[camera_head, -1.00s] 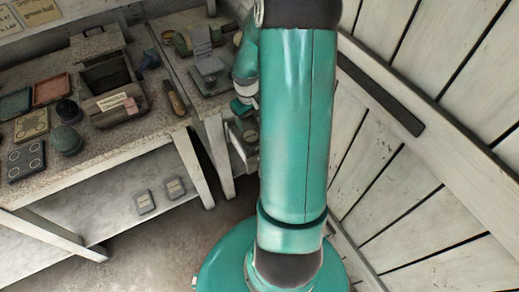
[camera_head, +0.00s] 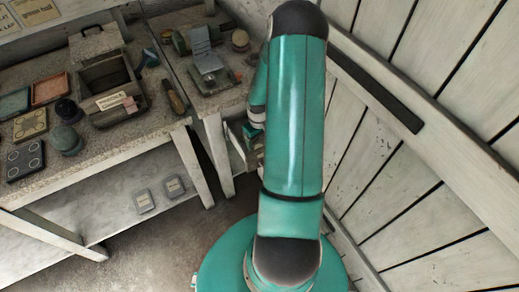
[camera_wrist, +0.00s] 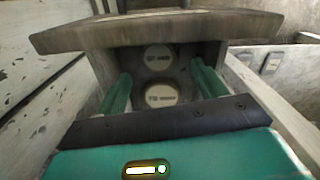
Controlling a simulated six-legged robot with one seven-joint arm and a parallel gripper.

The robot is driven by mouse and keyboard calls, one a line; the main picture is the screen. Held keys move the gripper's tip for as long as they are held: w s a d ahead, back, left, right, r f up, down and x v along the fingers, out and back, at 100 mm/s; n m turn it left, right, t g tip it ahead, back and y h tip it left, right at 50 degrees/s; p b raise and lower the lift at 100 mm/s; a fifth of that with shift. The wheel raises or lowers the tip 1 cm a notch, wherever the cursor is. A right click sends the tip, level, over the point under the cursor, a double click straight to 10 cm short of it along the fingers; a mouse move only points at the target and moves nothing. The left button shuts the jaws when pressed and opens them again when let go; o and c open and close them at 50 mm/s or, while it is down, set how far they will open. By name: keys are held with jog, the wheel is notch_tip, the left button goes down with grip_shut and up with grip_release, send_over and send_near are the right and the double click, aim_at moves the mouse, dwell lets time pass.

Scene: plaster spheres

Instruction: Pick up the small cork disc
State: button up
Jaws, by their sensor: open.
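My gripper (camera_wrist: 163,82) is open in the wrist view, its two green fingers apart and nothing between them in contact. Beyond and between the fingers, two pale round discs lie in an open grey drawer-like compartment: a farther disc (camera_wrist: 158,57) and a nearer disc (camera_wrist: 161,95). Both carry dark markings too small to read. I cannot tell whether either is the small cork disc. In the head view, my gripper is partly hidden behind my arm, low beside the right bench.
A wooden board edge (camera_wrist: 155,30) crosses above the compartment. In the head view, an open box (camera_head: 108,88) and a green round object (camera_head: 67,139) stand on the left bench (camera_head: 105,150). A plank wall (camera_head: 440,170) is close on the right.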

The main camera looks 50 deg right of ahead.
aim_at(259, 146)
notch_tip(259, 146, down, 5)
jog(key=shift+s+r, duration=0.15)
jog(key=shift+r, duration=0.05)
jog(key=c, duration=1)
